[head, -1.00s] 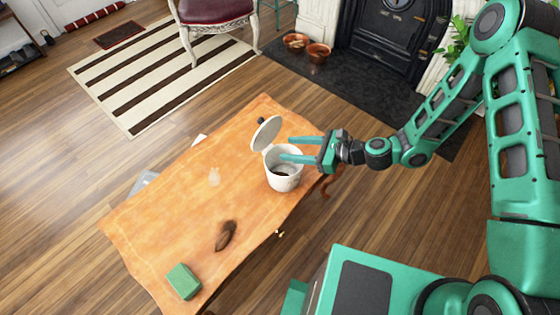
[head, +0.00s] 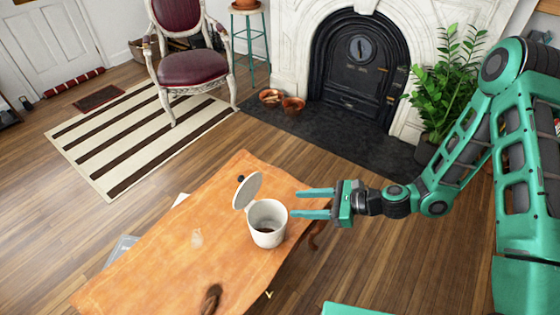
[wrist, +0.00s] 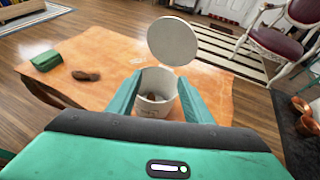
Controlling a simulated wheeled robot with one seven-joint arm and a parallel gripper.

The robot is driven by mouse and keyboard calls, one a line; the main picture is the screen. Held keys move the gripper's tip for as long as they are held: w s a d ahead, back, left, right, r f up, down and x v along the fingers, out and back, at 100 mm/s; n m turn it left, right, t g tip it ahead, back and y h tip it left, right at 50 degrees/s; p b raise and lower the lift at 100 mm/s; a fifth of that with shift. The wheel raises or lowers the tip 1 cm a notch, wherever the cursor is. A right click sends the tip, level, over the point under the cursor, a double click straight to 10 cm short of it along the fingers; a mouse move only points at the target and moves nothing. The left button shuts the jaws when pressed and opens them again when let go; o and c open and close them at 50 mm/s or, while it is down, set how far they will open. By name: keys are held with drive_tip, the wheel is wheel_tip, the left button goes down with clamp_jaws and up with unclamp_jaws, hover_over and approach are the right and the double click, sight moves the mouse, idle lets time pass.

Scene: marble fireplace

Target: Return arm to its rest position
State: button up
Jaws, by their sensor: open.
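My gripper (head: 316,203) is open, its two green fingers apart with nothing between them in the head view. It points left, just to the right of a white canister (head: 267,236) on the wooden table (head: 165,268). The canister's round lid (head: 247,190) stands tilted open on its far left side. Something dark lies inside the canister. In the wrist view the canister (wrist: 156,103) shows beyond and between the fingers (wrist: 158,98), with the lid (wrist: 172,41) raised behind it.
A brown object (head: 211,299) lies near the table's front edge, and a green block (wrist: 46,60) shows in the wrist view. A red chair (head: 190,67), a fireplace (head: 358,65), two bowls (head: 293,105) and a plant (head: 447,90) stand beyond.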

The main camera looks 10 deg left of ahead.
drive_tip(key=shift+d, duration=0.1)
drive_tip(key=s+d+r+n+h, duration=0.1)
drive_tip(key=d+r+n+h, duration=0.25)
drive_tip(key=d, duration=0.65)
drive_tip(key=d+r+n+h, duration=0.3)
drive_tip(key=d+r+n, duration=0.1)
drive_tip(key=d, duration=0.6)
drive_tip(key=s+d+r+n+h, duration=0.1)
drive_tip(key=d+r+n+h, duration=0.25)
drive_tip(key=d, duration=0.65)
drive_tip(key=s+d+r+n+h, duration=0.1)
drive_tip(key=s+d+r+h, duration=0.2)
drive_tip(key=s+d+r, duration=1.1)
drive_tip(key=s+d, duration=0.1)
drive_tip(key=s, duration=0.3)
drive_tip(key=shift+d, duration=0.4)
